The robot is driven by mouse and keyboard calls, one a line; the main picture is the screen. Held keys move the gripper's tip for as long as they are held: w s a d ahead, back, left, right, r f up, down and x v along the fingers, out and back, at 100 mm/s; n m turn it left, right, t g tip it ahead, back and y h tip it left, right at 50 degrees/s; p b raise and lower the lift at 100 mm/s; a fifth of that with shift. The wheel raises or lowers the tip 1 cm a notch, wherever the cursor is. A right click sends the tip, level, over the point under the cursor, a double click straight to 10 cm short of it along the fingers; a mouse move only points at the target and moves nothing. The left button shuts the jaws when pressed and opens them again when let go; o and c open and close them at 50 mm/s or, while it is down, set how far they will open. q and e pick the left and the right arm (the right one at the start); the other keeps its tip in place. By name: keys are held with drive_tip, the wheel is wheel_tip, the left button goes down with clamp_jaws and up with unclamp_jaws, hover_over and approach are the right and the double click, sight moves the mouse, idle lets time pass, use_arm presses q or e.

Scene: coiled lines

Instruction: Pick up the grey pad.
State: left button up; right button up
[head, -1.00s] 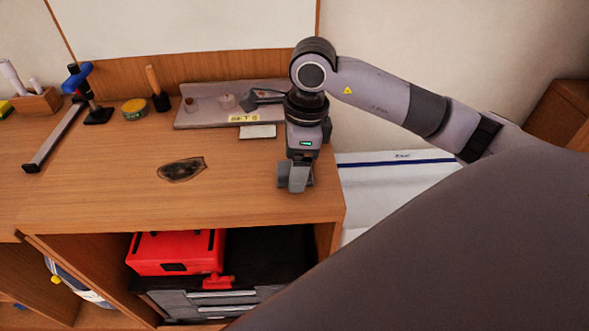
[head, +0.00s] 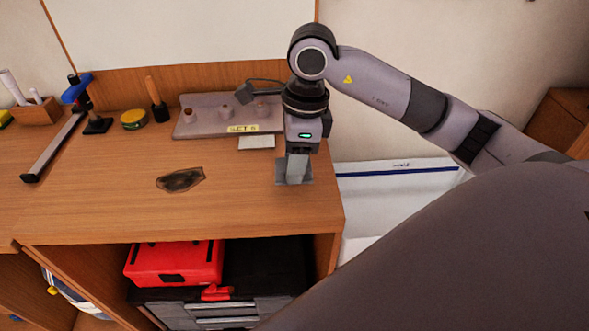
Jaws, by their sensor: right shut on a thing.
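The grey pad (head: 307,173) is a small flat dark-grey square at the right end of the wooden worktop. My right gripper (head: 295,179) points down at it and is shut on it. The fingers cover the middle of the pad, and its edges show on both sides. I cannot tell whether the pad touches the worktop or is just above it. My left gripper is not in view.
A grey stand with pegs (head: 205,128) and a white card (head: 257,142) are behind. A dark flat patch (head: 180,180) lies left on the worktop (head: 100,210). A red case (head: 172,265) sits in the shelf below. The worktop's right edge is close to my gripper.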

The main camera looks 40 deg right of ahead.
wheel_tip(320, 180, up, 17)
drive_tip(key=p, duration=0.2)
drive_tip(key=shift+f, duration=0.2)
drive_tip(key=shift+o, duration=0.6)
drive_tip(key=shift+f, duration=0.1)
